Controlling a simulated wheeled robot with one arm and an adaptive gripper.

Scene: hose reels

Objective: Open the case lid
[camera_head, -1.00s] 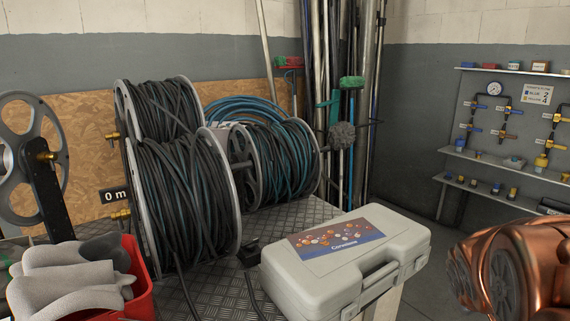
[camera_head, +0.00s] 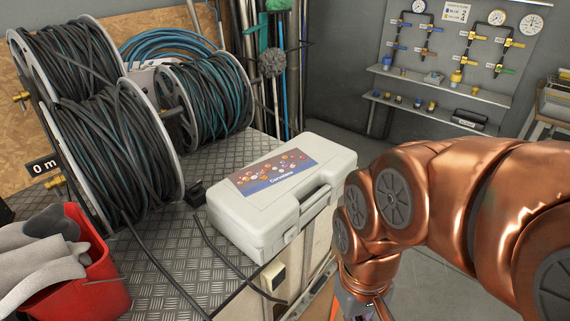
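The case (camera_head: 270,222) is a light grey plastic box with a colourful printed label on its lid (camera_head: 320,154). It lies on the metal-plated bench top, near the right edge. The lid looks shut. A handle (camera_head: 307,208) and the front side face right, toward my arm. My copper-coloured arm comes in from the right, and its lower end hangs down in front of and below the case, apart from it. The fingers of my gripper are cut off by the bottom edge of the view.
Hose reels (camera_head: 120,150) with dark hoses stand left of the case on the checker-plate bench (camera_head: 160,262). A red bin (camera_head: 95,285) with grey gloves is at lower left. A loose black hose runs in front of the case. Shelves (camera_head: 440,85) with gauges and fittings hang behind. Floor is clear at right.

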